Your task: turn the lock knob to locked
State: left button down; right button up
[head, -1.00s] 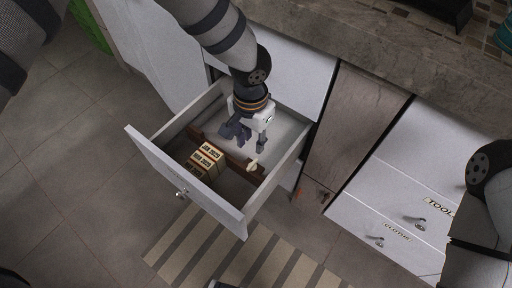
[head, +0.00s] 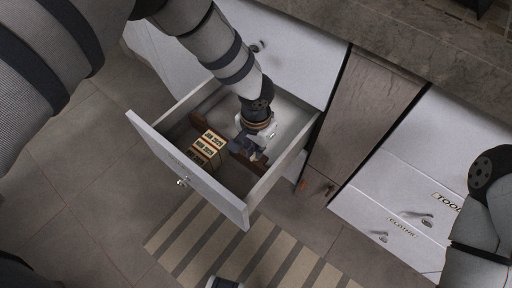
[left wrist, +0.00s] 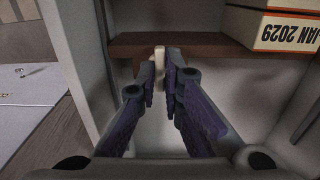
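A small cream knob (left wrist: 159,57), seemingly the lock knob, stands at the brown wooden strip (left wrist: 205,47) inside the open drawer (head: 190,172). In the left wrist view it is narrow and upright, its lower part hidden between my fingers. My left gripper (left wrist: 160,74) reaches down into the drawer with its fingertips closed in on both sides of the knob. In the head view my left gripper (head: 250,154) covers most of the knob. No lock marking is readable.
Boxes with date labels (head: 207,147) sit in the drawer left of my left gripper. The drawer walls stand close around it. Closed labelled drawers (head: 405,215) are at right, and a striped rug (head: 235,245) lies on the tiles.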

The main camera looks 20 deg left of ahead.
pick_arm(q)
jog(key=shift+m, duration=0.3)
jog(key=m, duration=0.3)
jog(key=shift+m, duration=0.4)
jog(key=m, duration=0.9)
jog(key=shift+b, duration=0.3)
jog(key=shift+m, duration=2.2)
jog(key=c, duration=1.7)
grip_release()
jog(key=shift+r, duration=0.1)
